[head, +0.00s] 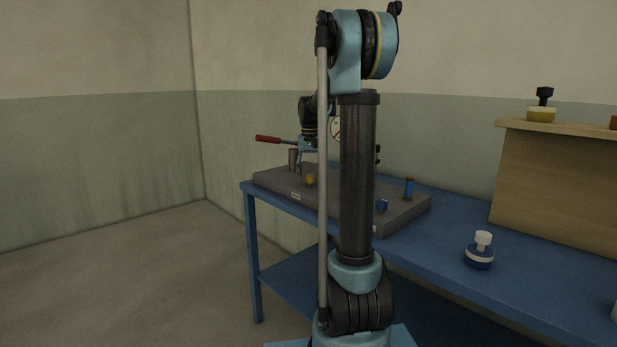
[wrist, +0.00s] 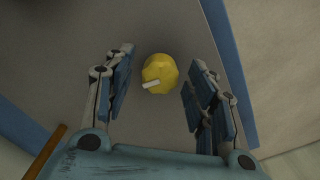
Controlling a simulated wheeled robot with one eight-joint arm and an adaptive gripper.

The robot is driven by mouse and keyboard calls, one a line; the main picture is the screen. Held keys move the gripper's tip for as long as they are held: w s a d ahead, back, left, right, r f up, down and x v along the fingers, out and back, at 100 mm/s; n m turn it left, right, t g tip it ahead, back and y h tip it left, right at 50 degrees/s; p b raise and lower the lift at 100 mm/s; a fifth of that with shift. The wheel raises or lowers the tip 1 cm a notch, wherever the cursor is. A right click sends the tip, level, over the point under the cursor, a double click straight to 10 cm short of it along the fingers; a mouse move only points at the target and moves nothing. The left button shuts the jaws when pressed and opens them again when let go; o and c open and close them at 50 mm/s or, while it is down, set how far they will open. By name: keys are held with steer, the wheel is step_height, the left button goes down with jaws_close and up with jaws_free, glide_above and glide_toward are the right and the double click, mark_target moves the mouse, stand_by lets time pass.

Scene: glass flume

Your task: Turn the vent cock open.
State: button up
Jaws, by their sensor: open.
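A yellow rounded knob (wrist: 159,72) with a white bar mark on it sits on the grey plate (wrist: 90,25) in the wrist view. I take it to be the vent cock, though I see no readable label on it. The white bar lies nearly across the picture, its right end a little higher. My gripper (wrist: 163,60) is open, with a finger on each side of the knob and a gap on both sides. In the head view the yellow knob (head: 309,180) shows near the plate's left part, below my gripper. My arm hides the plate's middle there.
The grey plate (head: 400,219) lies on a blue table (head: 450,240). A red-handled lever (head: 268,139) and a dial (head: 336,128) stand behind. A bottle (head: 480,255) stands by a wooden box (head: 550,180).

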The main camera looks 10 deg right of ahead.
steer(key=c, duration=1.1)
steer(key=shift+o, duration=0.2)
steer(key=shift+n, duration=1)
steer(key=o, duration=1.1)
steer(key=shift+c, duration=0.2)
